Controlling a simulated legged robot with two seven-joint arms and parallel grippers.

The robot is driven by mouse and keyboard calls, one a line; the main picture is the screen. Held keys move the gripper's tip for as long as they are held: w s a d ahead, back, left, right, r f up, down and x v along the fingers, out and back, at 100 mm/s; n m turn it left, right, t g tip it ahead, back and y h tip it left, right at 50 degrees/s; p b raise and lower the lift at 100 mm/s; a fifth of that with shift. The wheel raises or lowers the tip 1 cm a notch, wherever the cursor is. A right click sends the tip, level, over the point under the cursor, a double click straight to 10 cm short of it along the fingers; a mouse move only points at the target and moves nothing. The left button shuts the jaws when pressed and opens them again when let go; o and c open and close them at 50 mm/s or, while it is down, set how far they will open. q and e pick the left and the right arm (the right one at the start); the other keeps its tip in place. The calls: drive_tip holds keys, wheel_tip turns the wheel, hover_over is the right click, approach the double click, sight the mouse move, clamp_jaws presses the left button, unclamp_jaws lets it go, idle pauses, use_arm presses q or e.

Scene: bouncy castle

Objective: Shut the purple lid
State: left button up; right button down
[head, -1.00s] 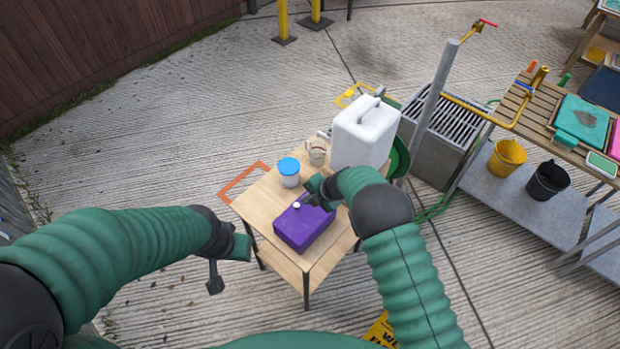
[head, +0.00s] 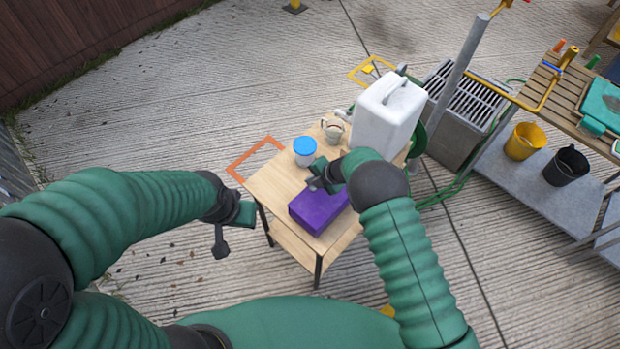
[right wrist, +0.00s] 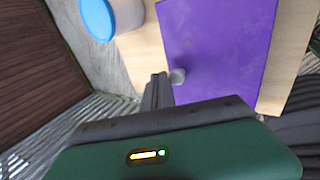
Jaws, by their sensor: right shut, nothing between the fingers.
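The purple box with its purple lid (head: 318,210) sits on the small wooden table in the head view. Its top looks flat, but my right arm covers its back right part, so I cannot tell whether a gap remains there. The right wrist view shows a flat purple face (right wrist: 220,45) with a small grey knob (right wrist: 177,76) at its edge. My right gripper (head: 316,178) is shut and empty at the box's back left edge. In the right wrist view its fingertips (right wrist: 158,80) are close beside the knob; contact is unclear. My left gripper (head: 228,232) hangs left of the table, its jaws unclear.
On the wooden table (head: 268,186) stand a blue-lidded white tub (head: 305,152), a mug (head: 333,130) and a large white jerrycan (head: 385,115) behind my right arm. Concrete floor is clear to the left.

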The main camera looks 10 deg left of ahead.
drive_tip(key=shift+d, duration=0.35)
use_arm(q)
drive_tip(key=shift+d+r, duration=0.1)
drive_tip(key=shift+d, duration=0.35)
drive_tip(key=shift+a, duration=0.1)
use_arm(e)
drive_tip(key=shift+a, duration=0.1)
drive_tip(key=shift+r, duration=0.15)
use_arm(q)
drive_tip(key=shift+f, duration=0.2)
use_arm(e)
drive_tip(key=v, duration=1.6)
drive_tip(key=shift+d, duration=0.3)
use_arm(q)
drive_tip(key=shift+a, duration=0.1)
use_arm(e)
drive_tip(key=shift+s, duration=0.15)
